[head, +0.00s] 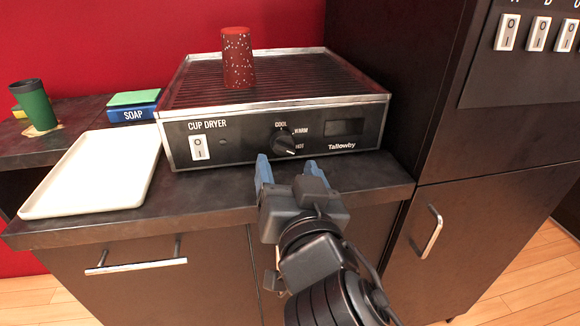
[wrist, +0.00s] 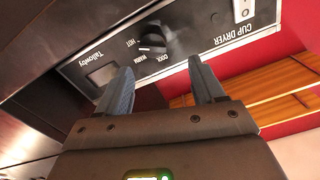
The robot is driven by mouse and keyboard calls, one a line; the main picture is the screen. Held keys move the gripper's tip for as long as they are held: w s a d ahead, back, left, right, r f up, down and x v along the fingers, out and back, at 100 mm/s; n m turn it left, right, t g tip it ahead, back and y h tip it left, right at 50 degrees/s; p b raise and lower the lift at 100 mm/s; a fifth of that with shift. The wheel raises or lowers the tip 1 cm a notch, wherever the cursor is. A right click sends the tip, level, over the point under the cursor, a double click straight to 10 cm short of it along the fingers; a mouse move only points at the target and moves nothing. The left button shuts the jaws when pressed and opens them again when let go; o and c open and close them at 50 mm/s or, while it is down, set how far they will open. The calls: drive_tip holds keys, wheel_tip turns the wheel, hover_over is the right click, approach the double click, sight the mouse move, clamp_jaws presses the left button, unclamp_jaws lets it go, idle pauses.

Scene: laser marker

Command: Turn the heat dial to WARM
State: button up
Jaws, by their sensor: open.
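The heat dial (head: 283,141) is a round black knob on the front panel of the cup dryer (head: 240,152). The labels COOL, WARM and HOT run from its top round to its lower right. Its pale pointer mark seems to point to the lower right, nearer HOT than WARM. My gripper (head: 288,165) is open and empty, just in front of and below the dial, its two blue-grey fingers spread. In the wrist view the dial (wrist: 152,40) shows upside down beyond the gap between the fingertips (wrist: 161,66), apart from them.
A speckled red cup (head: 238,58) stands upside down on the dryer's rack. A white power switch (head: 199,148) is left of the dial and a dark display (head: 344,127) right. A white tray (head: 95,175) lies left. A tall dark cabinet (head: 395,80) stands close on the right.

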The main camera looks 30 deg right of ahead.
sight(285, 151)
drive_tip(key=shift+w+d+f+m+p, duration=0.15)
drive_tip(key=shift+w+d+m, duration=0.35)
drive_tip(key=shift+w, duration=0.6)
drive_tip(key=shift+w+d+f+m+p, duration=0.2)
drive_tip(key=shift+w+d+m, duration=0.25)
drive_tip(key=shift+w, duration=0.65)
drive_tip(key=shift+w+d+f+m+p, duration=0.15)
drive_tip(key=shift+w+d+m, duration=0.35)
drive_tip(key=shift+w, duration=0.6)
drive_tip(key=shift+c, duration=0.4)
drive_tip(key=c, duration=1)
drive_tip(key=shift+n, duration=0.35)
drive_tip(key=n+p, duration=0.1)
drive_tip(key=n, duration=0.4)
drive_tip(key=shift+n+p, duration=0.3)
drive_tip(key=shift+n, duration=0.1)
drive_tip(key=n+p, duration=0.2)
drive_tip(key=n, duration=0.3)
drive_tip(key=shift+n, duration=0.3)
